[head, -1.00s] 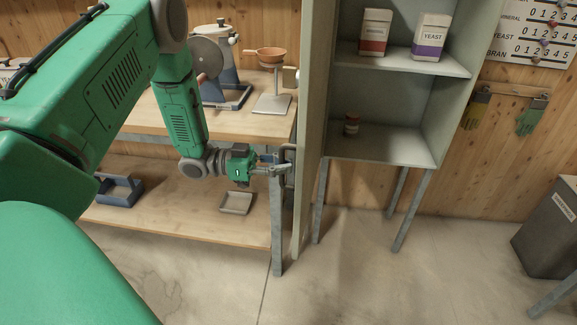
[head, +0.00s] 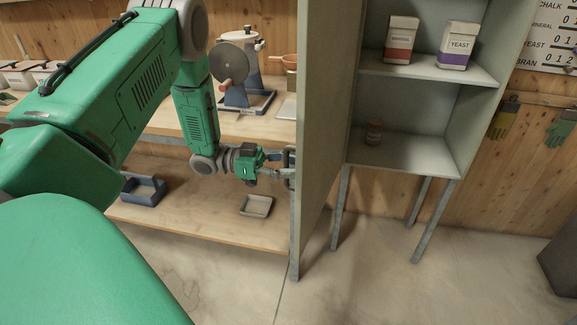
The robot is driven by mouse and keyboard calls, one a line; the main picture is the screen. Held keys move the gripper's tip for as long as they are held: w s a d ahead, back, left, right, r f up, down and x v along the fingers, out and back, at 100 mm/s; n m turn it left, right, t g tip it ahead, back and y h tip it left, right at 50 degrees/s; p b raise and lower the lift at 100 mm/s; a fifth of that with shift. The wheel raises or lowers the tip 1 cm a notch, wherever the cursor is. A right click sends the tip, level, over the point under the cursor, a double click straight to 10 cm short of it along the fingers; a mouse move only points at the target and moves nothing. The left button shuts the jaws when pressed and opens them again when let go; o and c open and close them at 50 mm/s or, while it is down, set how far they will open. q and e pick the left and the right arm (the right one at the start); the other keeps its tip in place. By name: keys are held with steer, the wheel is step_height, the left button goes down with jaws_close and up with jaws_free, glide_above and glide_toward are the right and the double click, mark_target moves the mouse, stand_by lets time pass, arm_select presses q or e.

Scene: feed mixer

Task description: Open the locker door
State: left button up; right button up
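The locker (head: 405,120) stands on grey legs, and its inside is in plain sight. Its door (head: 328,130) is swung open to the left, and we see it at a steep angle. My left gripper (head: 283,162) is at the door's left edge, by the handle (head: 291,168). The fingers overlap the handle in the picture; they are too small to tell whether they are closed on it. My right gripper is not in view.
A wooden bench (head: 230,122) with a grinder (head: 240,70) stands behind my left arm. A tray (head: 256,206) lies on the lower shelf. The floor in front is clear.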

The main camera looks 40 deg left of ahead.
arm_select(q)
steer(key=shift+d, duration=0.1)
steer(key=shift+s+a, duration=0.15)
steer(key=shift+a, duration=0.3)
steer(key=v, duration=1.1)
steer(key=shift+s+a, duration=0.1)
